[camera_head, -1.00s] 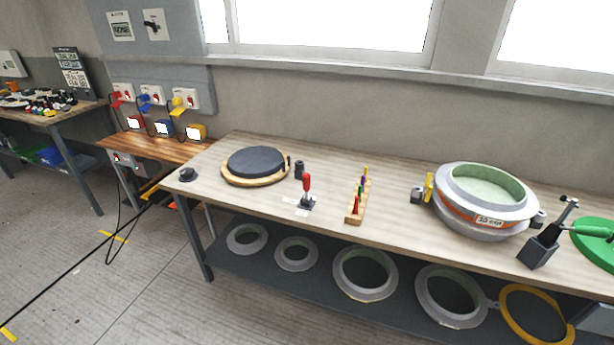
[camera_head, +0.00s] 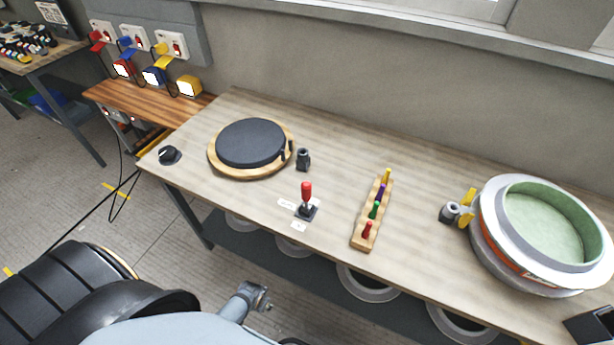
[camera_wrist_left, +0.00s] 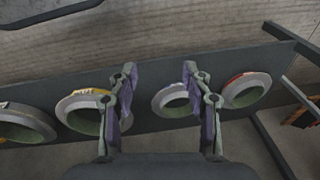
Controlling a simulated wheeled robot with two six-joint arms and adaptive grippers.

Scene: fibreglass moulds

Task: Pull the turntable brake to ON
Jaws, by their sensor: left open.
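The brake lever is a red-handled lever (camera_head: 306,192) on a small dark base near the bench's front edge, standing roughly upright in the head view. Small white labels (camera_head: 299,226) lie beside it; their text is too small to read. The turntable (camera_head: 250,143), a black disc on a wooden ring, is behind it to the left. My left gripper (camera_wrist_left: 160,76) shows in the left wrist view, fingers spread and empty, with the lower shelf and its rings beyond it. The lever is not in that view, so the gripper is apart from it. My right gripper is out of view.
A peg rack (camera_head: 372,213) with coloured pegs stands right of the lever. A dark knob (camera_head: 170,155) is at the bench's left corner, a small dark post (camera_head: 303,160) behind the lever. A large round mould (camera_head: 545,240) is at the right.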

